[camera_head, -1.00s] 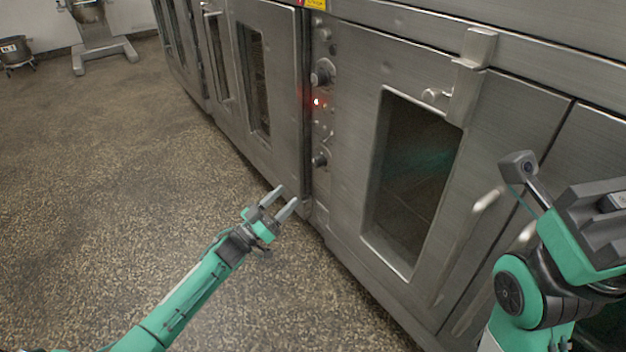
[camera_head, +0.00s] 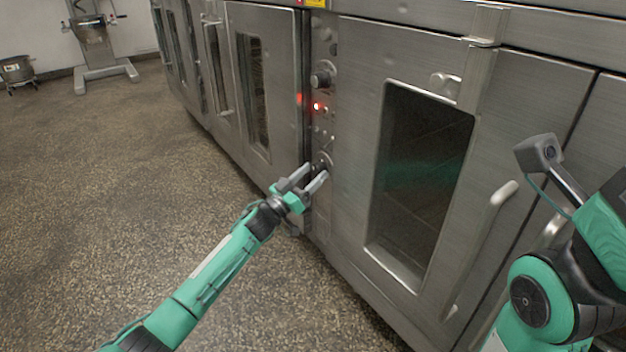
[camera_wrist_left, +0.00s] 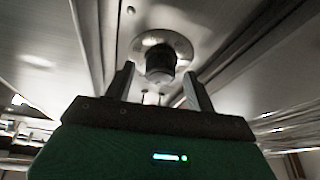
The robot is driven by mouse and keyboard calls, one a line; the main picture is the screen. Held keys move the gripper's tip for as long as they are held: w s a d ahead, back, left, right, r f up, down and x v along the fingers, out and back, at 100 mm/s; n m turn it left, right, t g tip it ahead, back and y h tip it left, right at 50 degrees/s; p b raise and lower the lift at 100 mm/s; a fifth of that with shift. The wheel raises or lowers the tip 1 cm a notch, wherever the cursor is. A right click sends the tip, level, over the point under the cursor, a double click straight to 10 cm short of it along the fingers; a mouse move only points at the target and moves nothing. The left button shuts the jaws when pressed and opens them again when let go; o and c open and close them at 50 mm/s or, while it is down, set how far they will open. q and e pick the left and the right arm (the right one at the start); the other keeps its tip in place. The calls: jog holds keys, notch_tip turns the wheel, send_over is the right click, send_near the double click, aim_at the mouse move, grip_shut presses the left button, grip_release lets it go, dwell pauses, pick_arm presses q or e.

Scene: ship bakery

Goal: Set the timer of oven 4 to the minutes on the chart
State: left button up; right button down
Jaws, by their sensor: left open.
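The oven control strip (camera_head: 318,125) runs down beside a windowed door in the head view. It carries an upper knob (camera_head: 322,76), a lit red light (camera_head: 317,106) and a lower knob (camera_head: 322,160). My left gripper (camera_head: 309,176) is open at the lower knob and partly covers it. In the left wrist view, a dark knob (camera_wrist_left: 160,64) on a silver round plate (camera_wrist_left: 178,42) shows ahead, between the open fingers (camera_wrist_left: 157,90). I cannot tell whether they touch it. No chart or oven number is readable. My right gripper is outside the views.
A large windowed oven door (camera_head: 350,130) with a slanted handle (camera_head: 482,240) is right of the strip. More oven doors (camera_head: 240,80) run to the back left. A mixer stand (camera_head: 95,45) and a bowl (camera_head: 17,70) stand far back. The speckled floor (camera_head: 110,210) at left is clear.

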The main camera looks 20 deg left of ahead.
pick_arm(q)
jog(key=shift+w+d+r, duration=0.2)
jog(key=shift+w, duration=0.15)
jog(key=c, duration=0.9)
jog(key=shift+c, duration=0.2)
jog(key=shift+r+m, duration=0.1)
jog(key=shift+m, duration=0.3)
